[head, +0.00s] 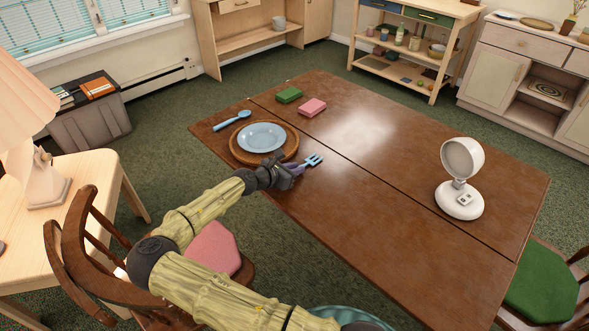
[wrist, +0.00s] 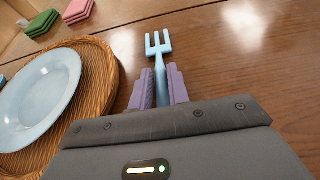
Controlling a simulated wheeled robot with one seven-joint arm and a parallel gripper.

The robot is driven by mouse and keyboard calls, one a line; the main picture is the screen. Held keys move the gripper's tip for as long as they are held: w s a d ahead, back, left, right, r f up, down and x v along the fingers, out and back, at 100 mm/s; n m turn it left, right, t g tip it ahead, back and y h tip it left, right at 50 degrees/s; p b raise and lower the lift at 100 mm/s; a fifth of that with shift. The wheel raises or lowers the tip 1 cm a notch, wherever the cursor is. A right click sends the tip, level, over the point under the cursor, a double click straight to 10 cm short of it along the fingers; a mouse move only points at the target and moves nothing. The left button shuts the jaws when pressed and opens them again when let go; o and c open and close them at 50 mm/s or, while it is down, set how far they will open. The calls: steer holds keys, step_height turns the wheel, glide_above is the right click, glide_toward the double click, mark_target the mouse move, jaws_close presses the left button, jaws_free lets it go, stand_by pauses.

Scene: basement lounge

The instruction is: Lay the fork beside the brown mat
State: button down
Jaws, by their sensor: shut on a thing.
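The light blue fork (head: 314,160) is in my gripper (head: 297,169), just right of the brown mat. In the wrist view the fork (wrist: 159,60) stands out between the two purple fingers of my gripper (wrist: 160,88), tines pointing away. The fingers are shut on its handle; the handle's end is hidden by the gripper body. The round brown woven mat (head: 236,154) lies on the table under a light blue plate (head: 262,137). The mat also shows at the left in the wrist view (wrist: 104,75). I cannot tell whether the fork touches the table.
A blue spoon (head: 232,120) lies on the mat's far left side. A white lamp-like object (head: 460,180) stands on the right of the wooden table (head: 380,215). The table's middle is clear.

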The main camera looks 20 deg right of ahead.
steer(key=c, duration=1.3)
jaws_free()
steer(key=shift+c, duration=0.2)
steer(key=v, duration=1.2)
steer(key=shift+s+p, duration=0.1)
steer(key=shift+p, duration=0.25)
